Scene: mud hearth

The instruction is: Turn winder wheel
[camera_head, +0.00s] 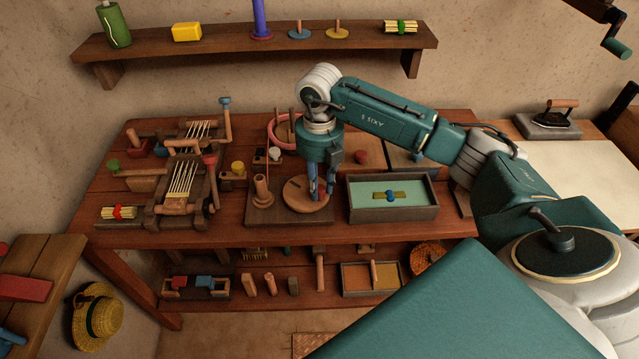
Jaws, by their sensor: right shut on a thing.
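The winder wheel (296,194) is a round brown wooden disc lying flat on a wooden base board (285,214) near the table's front edge. An upright wooden spool (262,190) stands on the same board, left of the wheel. My right gripper (319,194) points straight down over the right part of the wheel. It is shut at the wheel, and its fingers hide the part that they grip. My left gripper is not in view.
A grey tray (436,210) with a green floor stands close right of the wheel. A wooden loom (160,207) with pale threads stands left. A pink ring (272,136) lies behind. A wall shelf (150,55) runs above, and a lower shelf (235,297) below holds small goods.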

